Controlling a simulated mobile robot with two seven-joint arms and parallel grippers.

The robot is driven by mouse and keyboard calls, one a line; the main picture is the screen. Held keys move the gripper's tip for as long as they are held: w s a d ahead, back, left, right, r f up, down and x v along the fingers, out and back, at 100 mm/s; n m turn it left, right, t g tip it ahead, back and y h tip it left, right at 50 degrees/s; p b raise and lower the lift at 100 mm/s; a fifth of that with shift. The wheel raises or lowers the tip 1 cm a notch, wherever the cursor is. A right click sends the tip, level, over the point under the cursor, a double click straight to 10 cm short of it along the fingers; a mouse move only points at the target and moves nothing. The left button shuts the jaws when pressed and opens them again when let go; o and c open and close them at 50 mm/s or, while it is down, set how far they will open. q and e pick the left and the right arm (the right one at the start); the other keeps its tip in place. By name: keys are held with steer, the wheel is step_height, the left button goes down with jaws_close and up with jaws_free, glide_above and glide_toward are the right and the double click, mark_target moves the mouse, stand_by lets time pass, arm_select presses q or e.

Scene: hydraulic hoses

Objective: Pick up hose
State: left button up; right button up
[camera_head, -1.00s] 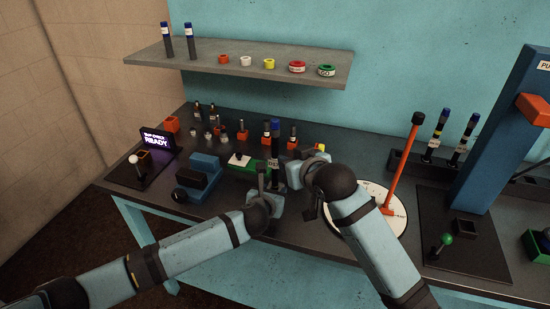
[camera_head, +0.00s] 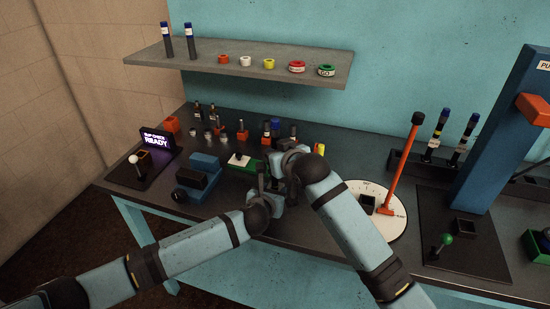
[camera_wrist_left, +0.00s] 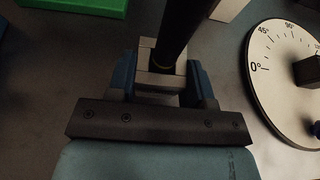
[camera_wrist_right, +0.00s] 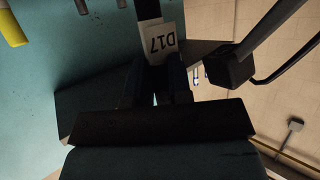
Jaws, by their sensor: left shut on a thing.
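A dark upright hose with a blue cap (camera_head: 275,124) stands at the middle of the bench, mostly hidden by my right gripper. My left gripper (camera_head: 269,180) is shut on the hose low down; its dark shaft (camera_wrist_left: 180,32) rises from between the fingers in the left wrist view. My right gripper (camera_head: 284,166) is at the hose just above the left one. In the right wrist view the hose's white D17 label (camera_wrist_right: 162,43) lies at the right fingertips (camera_wrist_right: 161,92). Whether these fingers press on it is unclear.
Several small fittings and orange blocks (camera_head: 242,134) stand behind the grippers. A white dial plate with an orange lever (camera_head: 391,180) is close on the right. A shelf (camera_head: 200,68) hangs above.

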mark_target(275, 120)
jaws_close()
steer(key=shift+r, duration=0.1)
step_height(275, 120, up, 10)
steer(key=shift+f, duration=0.1)
arm_select(q)
steer(key=o, duration=1)
